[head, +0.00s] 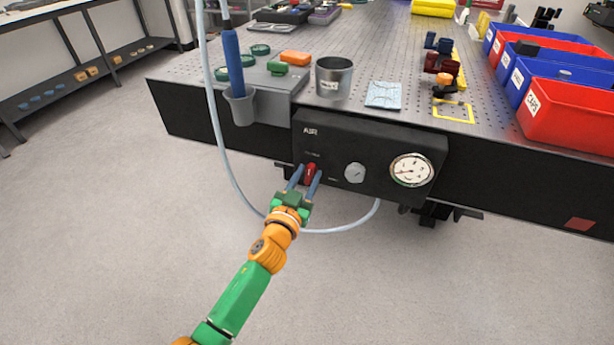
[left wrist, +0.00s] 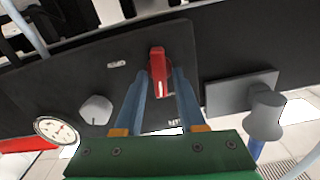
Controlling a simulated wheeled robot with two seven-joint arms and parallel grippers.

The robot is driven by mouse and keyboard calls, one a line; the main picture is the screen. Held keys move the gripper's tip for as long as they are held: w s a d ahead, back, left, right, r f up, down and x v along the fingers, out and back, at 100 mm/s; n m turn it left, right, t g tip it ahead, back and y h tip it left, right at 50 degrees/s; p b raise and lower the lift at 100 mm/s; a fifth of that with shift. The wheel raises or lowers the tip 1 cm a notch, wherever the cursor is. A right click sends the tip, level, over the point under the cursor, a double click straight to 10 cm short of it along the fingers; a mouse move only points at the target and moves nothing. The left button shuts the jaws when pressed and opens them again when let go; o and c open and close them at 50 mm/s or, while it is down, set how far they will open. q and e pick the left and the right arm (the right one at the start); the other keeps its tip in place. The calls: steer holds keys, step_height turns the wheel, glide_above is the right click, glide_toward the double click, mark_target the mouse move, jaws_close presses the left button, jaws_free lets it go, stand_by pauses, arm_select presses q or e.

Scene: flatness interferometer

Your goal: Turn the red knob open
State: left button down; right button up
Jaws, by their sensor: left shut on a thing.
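The red knob (head: 310,173) sits on the front of the black AIR panel (head: 330,140), at the panel's left side. My left gripper (head: 304,174) is at the knob, with one blue-grey finger on each side of it. In the left wrist view the red knob (left wrist: 158,70) shows between the two fingers (left wrist: 160,90), which are shut on it. A white mark shows at the knob's end near the gripper. Part of the knob is hidden by the fingers in the head view. My right gripper does not show.
A grey knob (head: 355,173) and a round gauge (head: 411,170) are right of the red knob. A pale hose (head: 222,150) loops below the panel. A blue-handled tool (head: 232,62) stands in a grey holder (head: 240,108) at upper left. Open floor lies in front.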

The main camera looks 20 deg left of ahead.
arm_select(q)
steer(key=m, duration=0.4)
steer(key=shift+d+f, duration=0.1)
steer(key=shift+d, duration=0.05)
steer(key=m, duration=0.8)
steer(key=shift+d+f+m, duration=0.1)
steer(key=shift+f+m, duration=0.05)
steer(key=shift+m, duration=0.15)
steer(key=shift+f+m, duration=0.15)
steer(key=shift+m, duration=1.65)
steer(key=c, duration=0.8)
jaws_free()
